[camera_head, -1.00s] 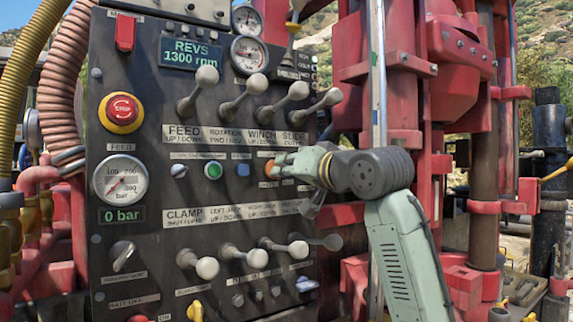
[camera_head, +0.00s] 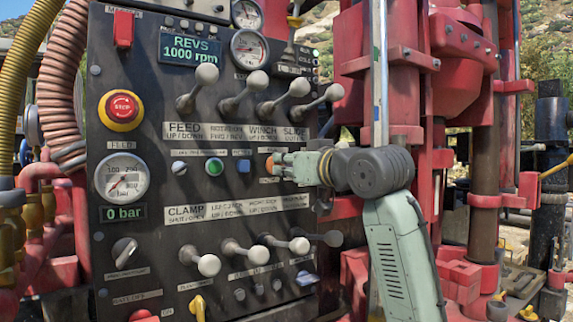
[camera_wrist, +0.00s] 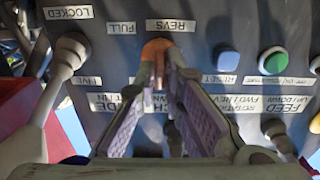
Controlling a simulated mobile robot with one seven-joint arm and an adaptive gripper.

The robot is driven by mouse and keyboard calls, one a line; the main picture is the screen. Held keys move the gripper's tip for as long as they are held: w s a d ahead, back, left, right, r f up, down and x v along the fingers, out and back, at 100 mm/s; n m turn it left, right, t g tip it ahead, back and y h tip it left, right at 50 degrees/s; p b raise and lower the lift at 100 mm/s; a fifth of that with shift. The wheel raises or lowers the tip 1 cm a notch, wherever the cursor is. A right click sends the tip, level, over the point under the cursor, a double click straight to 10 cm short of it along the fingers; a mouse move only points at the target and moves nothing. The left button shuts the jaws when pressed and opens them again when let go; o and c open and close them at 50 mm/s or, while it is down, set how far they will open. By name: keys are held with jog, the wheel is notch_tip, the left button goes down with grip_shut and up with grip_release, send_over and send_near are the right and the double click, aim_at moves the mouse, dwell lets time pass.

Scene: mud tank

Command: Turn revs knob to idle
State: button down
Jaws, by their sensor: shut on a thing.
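The orange revs knob (camera_head: 269,164) sits at the right end of the middle row on the dark control panel. In the wrist view the knob (camera_wrist: 155,50) is at the top centre, under an upside-down REVS label (camera_wrist: 171,25). My gripper (camera_head: 279,165) reaches in from the right in the head view, with its fingertips on the knob. In the wrist view my gripper (camera_wrist: 160,72) has both fingers closed together on the knob and partly hides it. The REVS display (camera_head: 188,50) reads 1000 rpm.
A blue button (camera_head: 243,166) and a green button (camera_head: 214,168) are left of the knob. Long levers with grey balls stick out above and below. A red stop button (camera_head: 123,108) is on the left. Red machinery stands close on the right.

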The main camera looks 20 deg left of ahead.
jog(key=c, duration=1.7)
grip_release()
jog(key=v, duration=1.2)
